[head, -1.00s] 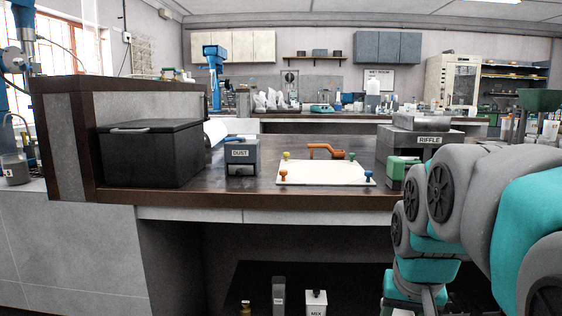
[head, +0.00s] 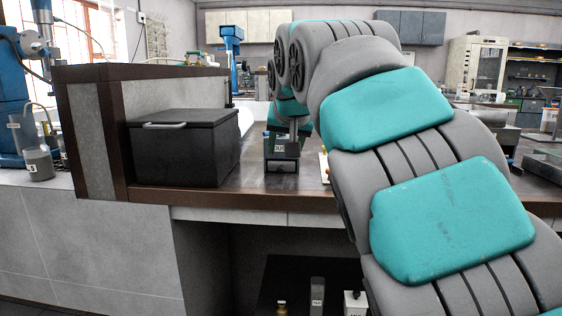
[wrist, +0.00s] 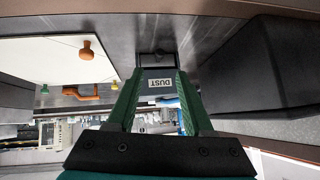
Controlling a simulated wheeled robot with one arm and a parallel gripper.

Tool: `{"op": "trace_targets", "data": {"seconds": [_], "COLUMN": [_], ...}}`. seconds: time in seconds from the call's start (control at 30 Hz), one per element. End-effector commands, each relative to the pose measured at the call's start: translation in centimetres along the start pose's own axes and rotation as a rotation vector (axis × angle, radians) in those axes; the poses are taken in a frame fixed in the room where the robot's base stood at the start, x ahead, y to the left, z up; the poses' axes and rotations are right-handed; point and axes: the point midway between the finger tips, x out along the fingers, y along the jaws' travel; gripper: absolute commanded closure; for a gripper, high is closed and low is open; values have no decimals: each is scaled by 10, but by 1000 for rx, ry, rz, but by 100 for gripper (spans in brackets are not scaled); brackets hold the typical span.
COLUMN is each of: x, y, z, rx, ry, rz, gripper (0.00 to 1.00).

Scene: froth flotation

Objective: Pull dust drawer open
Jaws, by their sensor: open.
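The small grey dust box (head: 281,166) stands on the dark bench top, just right of a black lidded box. In the wrist view, which is upside down, its DUST label (wrist: 160,83) shows between my fingers, with a dark drawer front and small handle (wrist: 158,56) beyond it. My gripper (wrist: 159,73) is open, one green finger on each side of the label, with nothing held. I cannot tell whether the fingers touch the box. In the head view my arm partly hides the box. The drawer looks shut.
The black lidded box (head: 185,150) stands close beside the dust box. The bench's front edge (head: 240,202) is near. My arm covers much of the bench.

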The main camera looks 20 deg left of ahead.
Motion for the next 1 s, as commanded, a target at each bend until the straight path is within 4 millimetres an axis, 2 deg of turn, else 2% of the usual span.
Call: {"op": "trace_targets", "data": {"seconds": [0.17, 0.6, 0.93, 1.0], "x": [11, 72, 78, 78], "y": [0, 0, 0, 0], "z": [0, 1, 1, 1], "rx": [1, 0, 1, 1], "ry": [-2, -5, -2, -2], "rz": [0, 1, 0, 0], "gripper": [48, 48, 48, 56]}}
